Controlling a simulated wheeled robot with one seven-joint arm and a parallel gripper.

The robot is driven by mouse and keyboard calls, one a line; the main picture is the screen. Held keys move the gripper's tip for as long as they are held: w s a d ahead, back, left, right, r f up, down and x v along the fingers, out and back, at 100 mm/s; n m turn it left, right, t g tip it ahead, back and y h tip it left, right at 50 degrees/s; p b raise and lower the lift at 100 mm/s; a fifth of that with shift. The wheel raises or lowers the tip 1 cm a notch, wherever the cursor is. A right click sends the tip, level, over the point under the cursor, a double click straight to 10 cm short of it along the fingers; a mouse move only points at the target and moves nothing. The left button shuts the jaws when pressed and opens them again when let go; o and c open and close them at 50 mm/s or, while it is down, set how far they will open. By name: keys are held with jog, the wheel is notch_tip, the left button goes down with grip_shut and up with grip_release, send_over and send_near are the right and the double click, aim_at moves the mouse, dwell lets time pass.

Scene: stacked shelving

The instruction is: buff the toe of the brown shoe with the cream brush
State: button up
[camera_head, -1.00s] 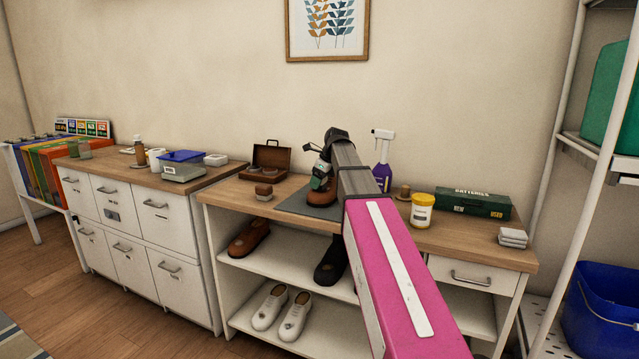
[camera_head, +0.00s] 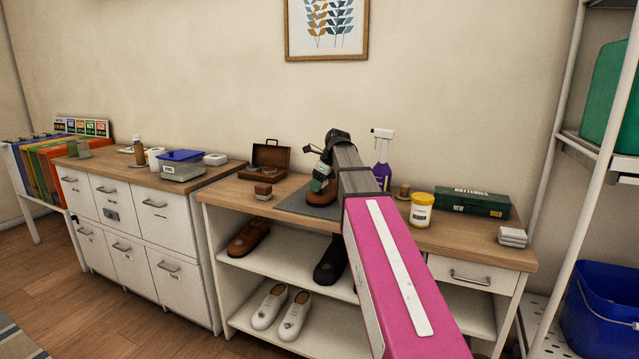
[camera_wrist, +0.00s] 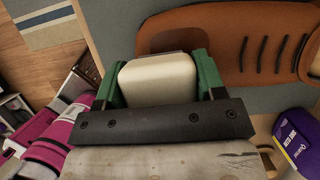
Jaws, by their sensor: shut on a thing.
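The brown shoe (camera_head: 322,197) sits on a grey mat (camera_head: 297,205) on the wooden bench, partly hidden behind my arm and gripper. In the wrist view the shoe (camera_wrist: 228,42) lies along the top right, with a darker patch toward its left end. My gripper (camera_wrist: 160,76) has green fingers shut on the sides of the cream brush (camera_wrist: 158,80). The brush overlaps the shoe's darker-patched end in that view. Whether they touch, I cannot tell. In the head view my gripper (camera_head: 320,180) is right over the shoe, and the brush cannot be made out.
A purple spray bottle (camera_head: 382,160) stands close behind my arm, with a yellow tub (camera_head: 421,211) and a green battery box (camera_head: 474,203) to the right. A small brown block (camera_head: 263,191) and an open brown case (camera_head: 271,160) are left of the mat. Other shoes stand on shelves below.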

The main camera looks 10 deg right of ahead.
jog(key=shift+w, duration=1.65)
jog(key=shift+s+f, duration=0.1)
jog(key=shift+s, duration=1.15)
jog(key=shift+s, duration=0.55)
jog(key=shift+w+d, duration=0.1)
jog(key=shift+w, duration=1.9)
jog(key=shift+r, duration=1.55)
jog(key=shift+s, duration=0.1)
